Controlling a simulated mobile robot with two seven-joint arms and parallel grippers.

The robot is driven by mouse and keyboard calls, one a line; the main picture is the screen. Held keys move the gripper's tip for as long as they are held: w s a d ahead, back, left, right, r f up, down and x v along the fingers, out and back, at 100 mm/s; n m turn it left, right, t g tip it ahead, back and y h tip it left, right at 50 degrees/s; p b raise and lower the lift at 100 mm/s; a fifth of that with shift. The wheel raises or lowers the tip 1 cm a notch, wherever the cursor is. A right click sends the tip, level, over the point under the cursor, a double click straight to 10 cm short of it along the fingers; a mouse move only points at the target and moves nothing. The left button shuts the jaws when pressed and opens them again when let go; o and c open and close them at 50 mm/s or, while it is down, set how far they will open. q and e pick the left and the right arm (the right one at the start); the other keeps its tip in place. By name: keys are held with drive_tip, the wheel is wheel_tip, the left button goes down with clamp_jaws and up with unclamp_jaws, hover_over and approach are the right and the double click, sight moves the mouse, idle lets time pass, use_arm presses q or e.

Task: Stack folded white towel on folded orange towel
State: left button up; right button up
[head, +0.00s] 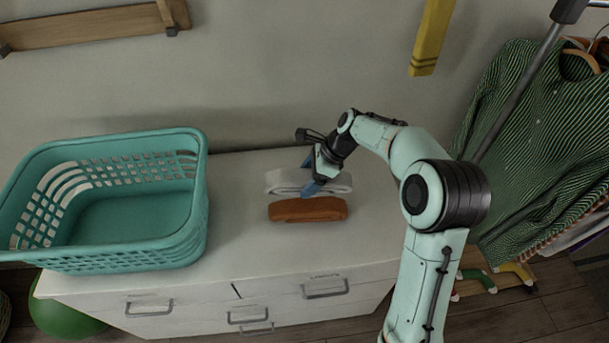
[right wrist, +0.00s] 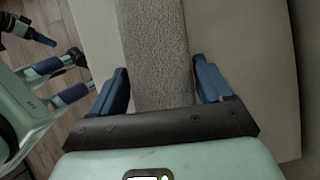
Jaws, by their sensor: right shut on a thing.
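A folded white towel (head: 285,182) is over the white chest top, just behind the folded orange towel (head: 308,210) in the head view. I cannot tell whether the white towel touches the surface. The orange towel lies flat on the chest top. My right gripper (head: 315,187) comes down from above and is shut on the white towel near its middle. In the right wrist view, the grey-looking towel (right wrist: 157,60) runs between the two blue fingers of that gripper (right wrist: 165,88). The orange towel does not show there. My left gripper does not show in the head view.
A teal laundry basket (head: 130,255) fills the left part of the chest top (head: 240,240). Bare surface lies right of the towels. A wall stands close behind. A rack with a green striped shirt (head: 530,130) is at the right. A green ball (head: 65,315) is below left.

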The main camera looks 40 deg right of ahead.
drive_tip(key=shift+s+f+b, duration=0.15)
drive_tip(key=shift+f+b, duration=0.3)
drive_tip(key=shift+f, duration=0.3)
wheel_tip(320, 180, down, 4)
drive_tip(key=b, duration=0.3)
drive_tip(key=shift+r, duration=0.15)
drive_tip(key=shift+f+b, duration=0.35)
drive_tip(key=shift+f, duration=0.75)
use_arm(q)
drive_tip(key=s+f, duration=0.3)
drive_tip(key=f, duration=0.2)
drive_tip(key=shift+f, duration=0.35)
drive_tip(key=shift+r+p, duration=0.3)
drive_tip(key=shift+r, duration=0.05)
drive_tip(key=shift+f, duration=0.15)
use_arm(e)
drive_tip(key=shift+f, duration=0.5)
drive_tip(key=o, duration=1.1)
